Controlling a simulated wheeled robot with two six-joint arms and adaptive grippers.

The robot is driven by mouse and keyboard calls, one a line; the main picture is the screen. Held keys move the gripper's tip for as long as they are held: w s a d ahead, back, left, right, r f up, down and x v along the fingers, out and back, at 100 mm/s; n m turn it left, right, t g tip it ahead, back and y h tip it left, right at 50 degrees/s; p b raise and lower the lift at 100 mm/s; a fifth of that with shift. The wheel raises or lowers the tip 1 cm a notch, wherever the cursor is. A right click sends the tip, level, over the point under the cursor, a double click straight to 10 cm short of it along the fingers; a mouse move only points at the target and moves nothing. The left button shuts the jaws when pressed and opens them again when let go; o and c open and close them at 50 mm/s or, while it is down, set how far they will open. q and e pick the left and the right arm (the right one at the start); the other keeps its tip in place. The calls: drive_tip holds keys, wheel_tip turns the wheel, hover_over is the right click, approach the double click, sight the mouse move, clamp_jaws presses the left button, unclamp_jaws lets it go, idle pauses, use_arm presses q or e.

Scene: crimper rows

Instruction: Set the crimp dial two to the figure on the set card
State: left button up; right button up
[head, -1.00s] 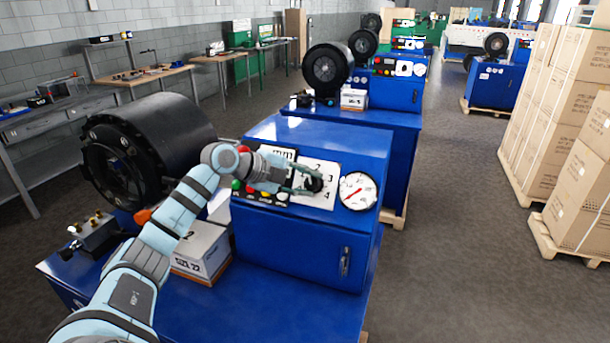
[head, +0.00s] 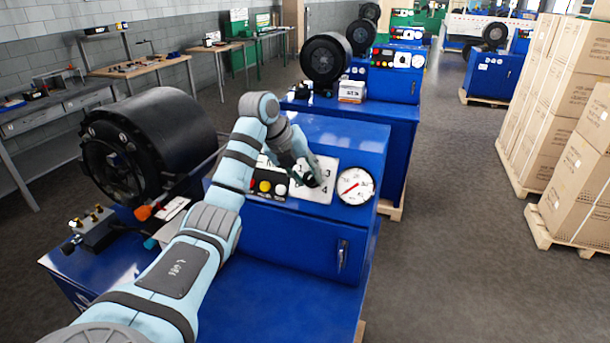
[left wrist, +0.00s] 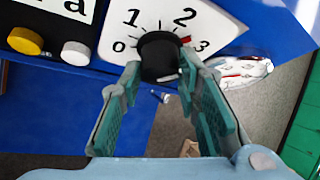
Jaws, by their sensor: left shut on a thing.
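The crimp dial's black knob (left wrist: 158,56) sits on a white plate (left wrist: 232,30) with figures 0, 1, 2 and 3 in the left wrist view; 3 and 4 show in the head view. A red mark (left wrist: 185,39) lies at the knob's right, between 2 and 3. My left gripper (head: 312,178) is shut on the knob, one finger on each side, as the left wrist view also shows (left wrist: 160,72). The gripper partly covers the dial in the head view. I cannot make out a set card's figure. My right gripper is out of view.
A pressure gauge (head: 355,186) is right of the dial; yellow (head: 265,186) and white (head: 281,189) buttons are left. The black crimper head (head: 150,145) stands at left. Stacked cartons (head: 572,180) stand beyond a clear aisle at right.

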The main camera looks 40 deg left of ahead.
use_arm(q)
drive_tip(key=shift+w+d+r+m+g+y, duration=0.1)
drive_tip(key=shift+m+g+y, duration=0.15)
drive_tip(key=shift+m+y, duration=0.4)
drive_tip(key=shift+w+d+r+m+g+y, duration=0.1)
drive_tip(key=shift+m+g+y, duration=0.2)
drive_tip(key=shift+m, duration=0.65)
drive_tip(key=o, duration=1.2)
drive_tip(key=shift+f, duration=0.15)
drive_tip(key=shift+c, duration=0.2)
